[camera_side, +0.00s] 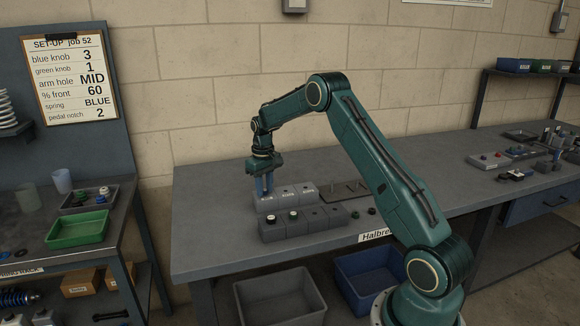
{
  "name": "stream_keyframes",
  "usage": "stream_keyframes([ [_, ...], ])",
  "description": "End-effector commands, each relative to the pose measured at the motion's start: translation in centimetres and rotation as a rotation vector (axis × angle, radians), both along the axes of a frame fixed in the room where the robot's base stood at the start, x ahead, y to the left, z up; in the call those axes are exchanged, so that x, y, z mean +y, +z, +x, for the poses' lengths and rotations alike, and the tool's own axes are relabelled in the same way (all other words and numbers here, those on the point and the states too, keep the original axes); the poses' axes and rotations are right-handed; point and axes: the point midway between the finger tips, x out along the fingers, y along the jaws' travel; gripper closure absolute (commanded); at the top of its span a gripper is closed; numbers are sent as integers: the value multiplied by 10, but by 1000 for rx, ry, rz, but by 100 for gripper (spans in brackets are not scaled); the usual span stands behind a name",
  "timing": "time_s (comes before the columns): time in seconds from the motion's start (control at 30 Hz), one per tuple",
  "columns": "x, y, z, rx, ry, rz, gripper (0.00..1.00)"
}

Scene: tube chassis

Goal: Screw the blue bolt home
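My gripper (265,194) points straight down, its fingertips at the leftmost block of the light grey block row (287,196) on the bench. The fingers look blue-grey and are close together. I cannot tell whether they are shut on something. I cannot make out the blue bolt for certain; it may be hidden between the fingers or in the block below them. A dark grey block row (318,219) stands in front, with small light and dark caps on its left part.
A dark tray (345,189) with thin upright pins lies right of the blocks. Small dark round parts (371,211) lie nearby. Grey (280,300) and blue (368,275) bins stand below the bench front. A clipboard (70,78) hangs left. The bench's left part is clear.

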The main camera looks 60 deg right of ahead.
Motion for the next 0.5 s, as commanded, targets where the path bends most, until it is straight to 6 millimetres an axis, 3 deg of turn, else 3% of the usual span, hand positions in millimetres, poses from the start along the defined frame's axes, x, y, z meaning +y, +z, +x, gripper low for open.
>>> stream_keyframes([
  [0.17, 0, 0, 0, 0, 0, 0, 72],
  [0.3, 0, 0, 0, 0, 0, 0, 100],
  [0.5, 0, 0, 0, 0, -8, 0, 100],
])
